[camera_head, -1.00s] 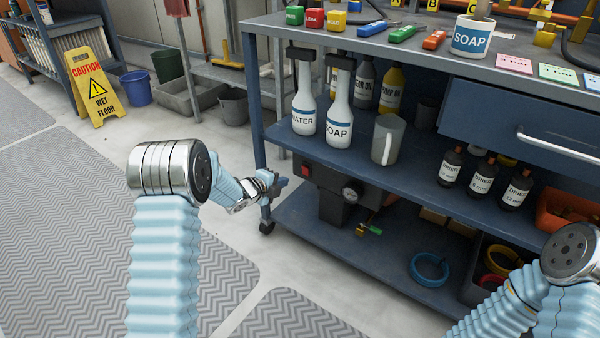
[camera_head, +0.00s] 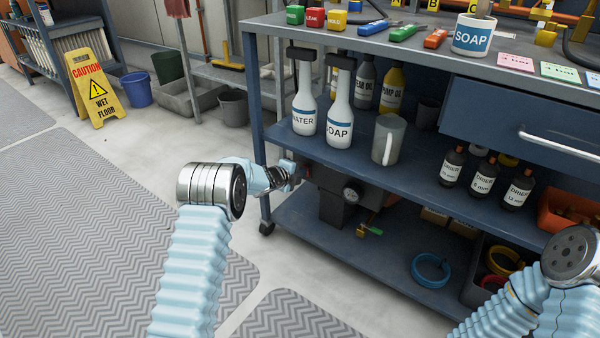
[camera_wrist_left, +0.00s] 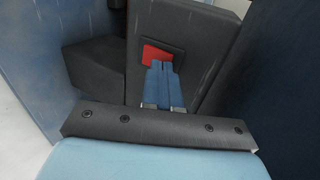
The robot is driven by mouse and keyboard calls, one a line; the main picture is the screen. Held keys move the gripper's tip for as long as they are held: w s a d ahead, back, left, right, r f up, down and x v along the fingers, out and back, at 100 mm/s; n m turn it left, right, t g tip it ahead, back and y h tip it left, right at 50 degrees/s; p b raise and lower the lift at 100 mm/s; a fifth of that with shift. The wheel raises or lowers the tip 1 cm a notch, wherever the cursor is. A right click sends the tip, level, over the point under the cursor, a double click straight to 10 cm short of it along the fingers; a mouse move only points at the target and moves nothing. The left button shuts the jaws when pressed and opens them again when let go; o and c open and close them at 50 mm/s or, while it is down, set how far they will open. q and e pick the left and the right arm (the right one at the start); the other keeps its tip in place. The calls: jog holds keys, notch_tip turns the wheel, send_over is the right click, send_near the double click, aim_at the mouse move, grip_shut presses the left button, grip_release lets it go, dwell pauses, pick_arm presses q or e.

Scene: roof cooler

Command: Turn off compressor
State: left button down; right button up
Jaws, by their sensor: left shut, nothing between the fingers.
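In the head view the left gripper (camera_head: 296,172) is at the compressor's left end, beside the cart leg, and hides the switch. Only part of my right arm shows at lower right; its gripper is out of view.
The cart's middle shelf (camera_head: 400,165) is just above the compressor and carries two spray bottles (camera_head: 339,115) and a grey jug (camera_head: 388,140). A cart leg (camera_head: 259,150) stands close to my left wrist. A blue hose coil (camera_head: 430,270) lies on the lower shelf. The floor at left is open.

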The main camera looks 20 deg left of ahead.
jog(key=shift+r, duration=0.15)
jog(key=shift+r+p, duration=0.55)
jog(key=shift+p, duration=0.15)
dwell(0.3)
